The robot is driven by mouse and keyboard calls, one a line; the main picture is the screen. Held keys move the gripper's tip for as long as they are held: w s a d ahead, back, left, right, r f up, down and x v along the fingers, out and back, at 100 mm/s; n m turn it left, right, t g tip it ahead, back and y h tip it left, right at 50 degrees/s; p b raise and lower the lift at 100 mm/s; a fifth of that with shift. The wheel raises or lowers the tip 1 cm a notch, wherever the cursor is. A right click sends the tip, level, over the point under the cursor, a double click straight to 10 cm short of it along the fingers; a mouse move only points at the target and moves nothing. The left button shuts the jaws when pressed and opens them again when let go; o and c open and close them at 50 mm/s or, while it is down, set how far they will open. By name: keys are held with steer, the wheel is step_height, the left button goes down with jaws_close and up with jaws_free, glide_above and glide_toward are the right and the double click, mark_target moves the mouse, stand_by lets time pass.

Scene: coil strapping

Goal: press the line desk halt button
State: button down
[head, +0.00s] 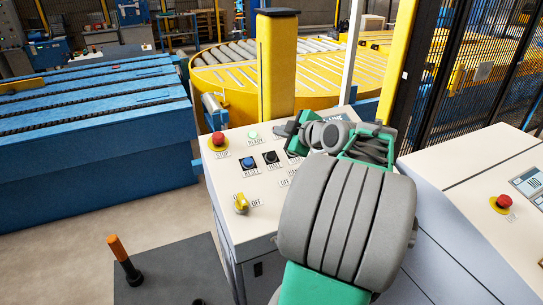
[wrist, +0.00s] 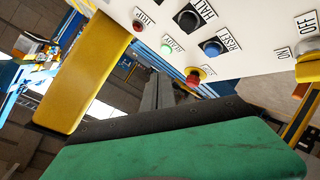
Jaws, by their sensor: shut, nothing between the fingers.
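The line desk (head: 228,225) has a sloped cream panel. Its black halt button (head: 271,158), labelled HALT, sits right of the blue reset button (head: 248,162). In the wrist view the black button (wrist: 187,20) is at the top, near the blue one (wrist: 212,47). A red stop mushroom (head: 218,139) on a yellow collar is at the panel's left, with a green ready lamp (head: 253,135) beside it. My gripper (head: 283,130) is shut and empty, over the panel, up and right of the black button. Its narrow grey fingers (wrist: 163,90) show in the wrist view, apart from the button. My arm hides the panel's right part.
A yellow ON/OFF switch (head: 241,203) is low on the panel. A yellow post (head: 277,65) stands behind the desk. Another desk with a red button (head: 503,202) is at the right. A blue conveyor (head: 95,130) lies left, with bare floor before it.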

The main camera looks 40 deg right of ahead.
mark_target(271, 156)
steer(key=f+b, duration=0.1)
steer(key=f, duration=0.1)
steer(key=w+f+b, duration=0.1)
steer(key=f, duration=0.2)
steer(key=w+f+b, duration=0.1)
steer(key=f, duration=0.1)
steer(key=shift+w+d+f, duration=0.15)
steer(key=shift+w+d, duration=0.1)
steer(key=shift+d, duration=0.05)
steer(key=shift+w+f+b, duration=0.35)
steer(key=shift+f+b, duration=0.2)
steer(key=shift+b, duration=0.05)
stand_by(1.5)
steer(key=shift+w+d+f+b, duration=0.15)
steer(key=shift+f+b, duration=0.25)
steer(key=shift+b, duration=0.45)
